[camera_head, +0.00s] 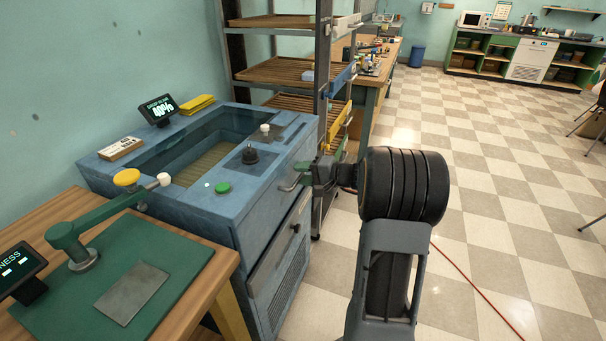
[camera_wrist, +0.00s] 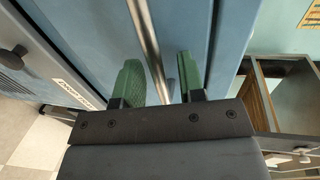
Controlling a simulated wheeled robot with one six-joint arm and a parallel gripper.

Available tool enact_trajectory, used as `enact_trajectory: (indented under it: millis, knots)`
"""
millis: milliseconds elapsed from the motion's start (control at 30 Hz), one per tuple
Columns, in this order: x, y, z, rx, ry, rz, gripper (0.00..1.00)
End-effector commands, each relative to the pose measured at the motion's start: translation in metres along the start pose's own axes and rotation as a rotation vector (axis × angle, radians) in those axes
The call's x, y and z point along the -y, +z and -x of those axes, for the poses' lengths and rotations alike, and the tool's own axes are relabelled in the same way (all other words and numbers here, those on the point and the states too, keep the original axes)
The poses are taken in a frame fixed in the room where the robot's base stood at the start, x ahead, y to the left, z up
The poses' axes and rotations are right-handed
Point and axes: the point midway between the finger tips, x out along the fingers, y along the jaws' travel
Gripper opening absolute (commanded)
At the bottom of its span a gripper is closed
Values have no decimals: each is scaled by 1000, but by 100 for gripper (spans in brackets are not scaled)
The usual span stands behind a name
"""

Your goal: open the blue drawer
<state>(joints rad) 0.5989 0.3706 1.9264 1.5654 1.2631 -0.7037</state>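The blue drawer (camera_head: 268,208) is the upper front panel of the blue cabinet in the head view, and it looks shut. Its metal bar handle (camera_head: 290,186) is partly hidden near my gripper (camera_head: 303,170). In the wrist view the bar handle (camera_wrist: 146,35) runs between the two green fingers of my gripper (camera_wrist: 160,75). The fingers stand apart, one on each side of the bar, with visible gaps. I cannot tell how deep the bar sits between them. The drawer face (camera_wrist: 85,30) fills much of the wrist view.
Below the drawer is a vented panel (camera_head: 279,272) with a dark knob (camera_head: 296,228). A shelf rack (camera_head: 322,95) stands just behind the cabinet. A wooden table (camera_head: 190,290) with a green press is at near left. The checkered floor to the right is mostly clear.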

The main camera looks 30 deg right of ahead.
Motion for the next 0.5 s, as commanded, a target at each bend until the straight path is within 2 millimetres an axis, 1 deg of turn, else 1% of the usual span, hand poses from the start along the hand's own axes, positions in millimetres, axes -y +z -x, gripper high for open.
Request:
enact_trajectory:
  millis: [300, 367, 500]
  knots:
    - [0, 0, -2, 0, 0, 0, 36]
    - [0, 0, -2, 0, 0, 0, 32]
    - [0, 0, -2, 0, 0, 0, 18]
